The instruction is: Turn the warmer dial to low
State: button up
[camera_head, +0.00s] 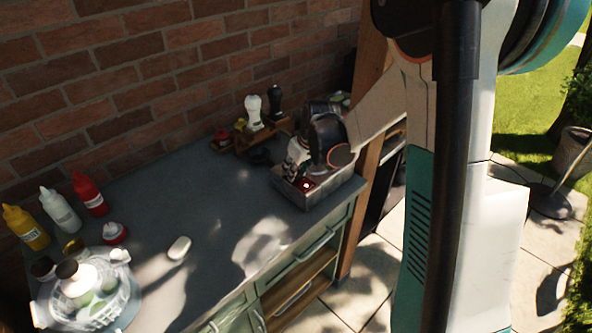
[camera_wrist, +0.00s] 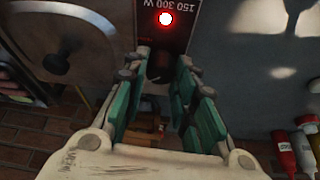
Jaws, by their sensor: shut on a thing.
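The warmer (camera_head: 318,197) is a grey metal box at the right end of the counter. Its dark control panel (camera_wrist: 185,32) in the wrist view carries "150 300 W" print and a lit, red-rimmed lamp (camera_wrist: 165,18). The dark dial (camera_wrist: 158,68) sits just below the print, between my fingertips. My gripper (camera_wrist: 160,74) is shut on the dial, with a green-padded finger on each side. In the head view my gripper (camera_head: 298,170) reaches down to the warmer and hides the dial. I cannot read the dial's pointer.
A round lid-like disc (camera_wrist: 92,78) lies at the left in the wrist view. A wooden rack (camera_head: 243,142) with bottles stands behind the warmer by the brick wall. The counter's middle is mostly clear.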

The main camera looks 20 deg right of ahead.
jog(key=shift+m+h, duration=0.3)
jog(key=shift+m, duration=0.6)
jog(key=o, duration=1)
jog(key=shift+r, duration=0.15)
jog(key=v, duration=1.1)
jog(key=shift+s+a+r, duration=0.15)
jog(key=shift+s+r, duration=0.1)
jog(key=shift+s, duration=0.1)
